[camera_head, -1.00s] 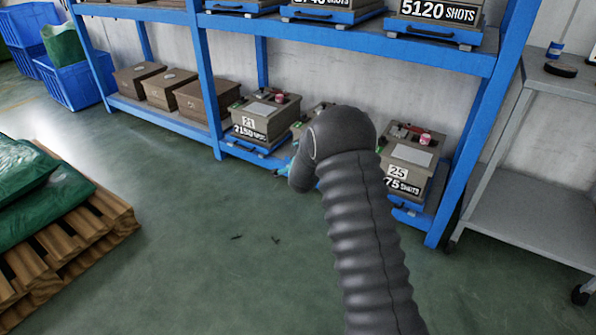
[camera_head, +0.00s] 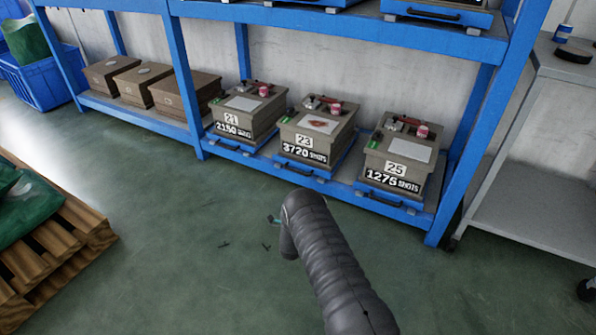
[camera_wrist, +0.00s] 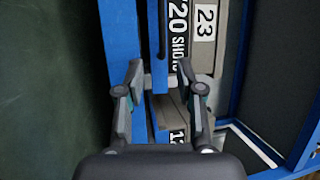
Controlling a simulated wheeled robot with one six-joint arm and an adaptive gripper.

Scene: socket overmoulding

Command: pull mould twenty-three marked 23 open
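Mould 23 (camera_head: 318,137) is a beige box marked 23 and 3720 SHOTS, in the middle of the lower shelf. It sits on a blue tray with a dark handle (camera_head: 298,170), level with its neighbours' trays. In the wrist view the mould's label plate (camera_wrist: 204,20) shows sideways at the top, with the dark handle bar (camera_wrist: 162,30) beside it. My gripper (camera_wrist: 162,75) is open, with its fingers apart and the blue tray edge showing between and beyond them. The handle's end lies near the fingertips; whether they touch cannot be told. In the head view my arm hides most of the gripper.
Mould 21 (camera_head: 243,112) stands to the left and mould 25 (camera_head: 397,160) to the right, both on blue trays. A blue shelf post (camera_head: 182,75) stands left and another right. A grey trolley (camera_head: 535,195) is at right, a pallet (camera_head: 60,240) at left.

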